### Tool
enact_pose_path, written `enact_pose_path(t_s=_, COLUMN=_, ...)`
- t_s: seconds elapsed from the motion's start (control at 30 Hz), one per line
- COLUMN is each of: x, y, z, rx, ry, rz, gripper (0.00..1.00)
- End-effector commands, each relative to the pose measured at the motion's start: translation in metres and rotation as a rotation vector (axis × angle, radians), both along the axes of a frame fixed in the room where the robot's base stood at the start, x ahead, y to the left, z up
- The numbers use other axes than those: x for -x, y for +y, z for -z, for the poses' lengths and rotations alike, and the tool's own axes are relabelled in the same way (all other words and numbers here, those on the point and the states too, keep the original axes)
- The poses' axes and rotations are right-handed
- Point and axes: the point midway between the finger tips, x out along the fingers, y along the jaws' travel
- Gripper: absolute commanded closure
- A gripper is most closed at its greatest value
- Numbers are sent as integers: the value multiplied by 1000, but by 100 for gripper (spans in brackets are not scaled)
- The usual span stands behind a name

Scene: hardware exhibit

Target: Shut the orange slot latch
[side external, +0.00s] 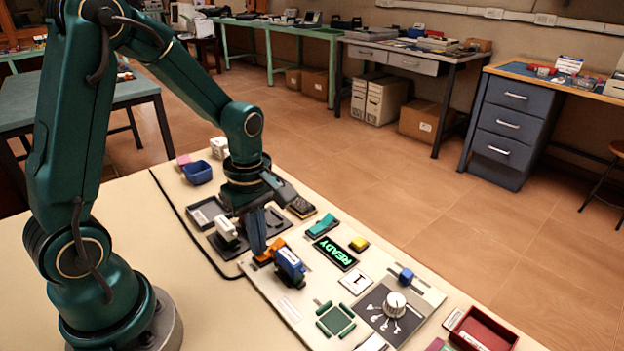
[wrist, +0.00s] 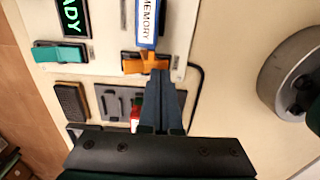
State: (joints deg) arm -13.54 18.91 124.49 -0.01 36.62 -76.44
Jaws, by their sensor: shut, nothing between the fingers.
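The orange slot latch (side external: 268,251) is at the near left end of the cream panel, against a blue cartridge (side external: 290,263). In the wrist view the latch (wrist: 143,63) lies across the end of the cartridge (wrist: 147,22), which is labelled MEMORY. My gripper (side external: 258,250) is shut and empty, pointing down at the latch. In the wrist view its fingertips (wrist: 159,76) overlap the latch's lower edge; I cannot tell whether they touch it. The fingers hide part of the latch in the side view.
The panel (side external: 300,308) also carries a green READY display (side external: 336,253), a teal rocker (side external: 321,226), a yellow button (side external: 358,244), a blue button (side external: 405,275) and a white knob (side external: 395,303). Grey trays (side external: 207,213) lie behind my gripper. A red bin (side external: 484,330) is at the right.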

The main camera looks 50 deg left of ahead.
Motion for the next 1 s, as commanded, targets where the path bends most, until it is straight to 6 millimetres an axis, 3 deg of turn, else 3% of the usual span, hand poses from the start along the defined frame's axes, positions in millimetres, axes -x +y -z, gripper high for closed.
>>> enact_pose_path(t_s=0.8, x=-1, y=0, z=-64, rx=-1, ry=-3, rz=0, gripper=100)
enact_pose_path(t_s=1.0, x=0, y=0, z=-70, rx=0, ry=-1, rz=0, gripper=100)
